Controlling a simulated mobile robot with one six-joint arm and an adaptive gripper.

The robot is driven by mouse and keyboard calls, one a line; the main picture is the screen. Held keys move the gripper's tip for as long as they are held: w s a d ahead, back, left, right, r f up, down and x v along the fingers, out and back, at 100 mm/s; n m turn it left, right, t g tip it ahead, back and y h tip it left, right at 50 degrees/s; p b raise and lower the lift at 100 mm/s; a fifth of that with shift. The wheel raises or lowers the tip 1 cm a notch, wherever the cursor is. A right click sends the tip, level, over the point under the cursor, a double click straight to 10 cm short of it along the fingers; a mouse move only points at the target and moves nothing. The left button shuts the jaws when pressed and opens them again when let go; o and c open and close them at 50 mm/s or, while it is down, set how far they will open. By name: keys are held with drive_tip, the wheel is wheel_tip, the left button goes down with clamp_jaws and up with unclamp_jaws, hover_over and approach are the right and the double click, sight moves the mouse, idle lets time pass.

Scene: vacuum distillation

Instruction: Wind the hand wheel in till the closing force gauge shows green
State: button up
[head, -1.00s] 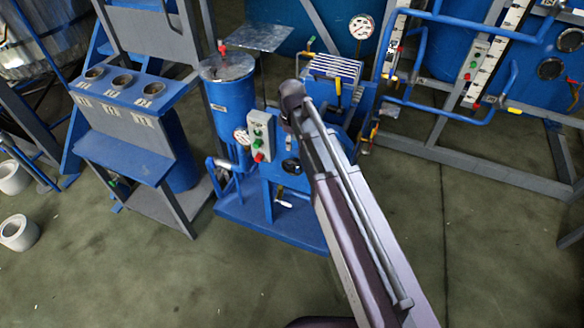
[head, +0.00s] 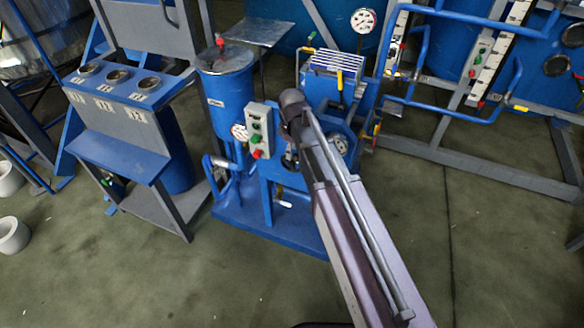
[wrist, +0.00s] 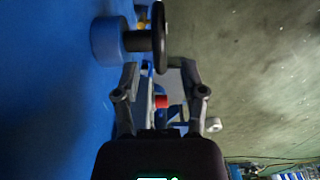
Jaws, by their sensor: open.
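In the wrist view a dark hand wheel (wrist: 160,38) shows nearly edge-on, on a short dark shaft that runs left to a blue round housing (wrist: 108,41). My gripper (wrist: 160,70) is open, with one finger on each side of the picture's middle. The wheel's rim lies just beyond the fingertips, between them in the picture; I see no grip on it.
A control box (head: 259,130) with green and red buttons stands left of my arm, beside a blue tank (head: 228,95). A blue-grey bench (head: 125,105) with cups is further left. Pipe frames (head: 470,165) stand at the right. The front floor is clear.

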sight(292, 172)
drive_tip(key=shift+f+b, duration=3.05)
drive_tip(key=shift+f, duration=0.25)
clamp_jaws()
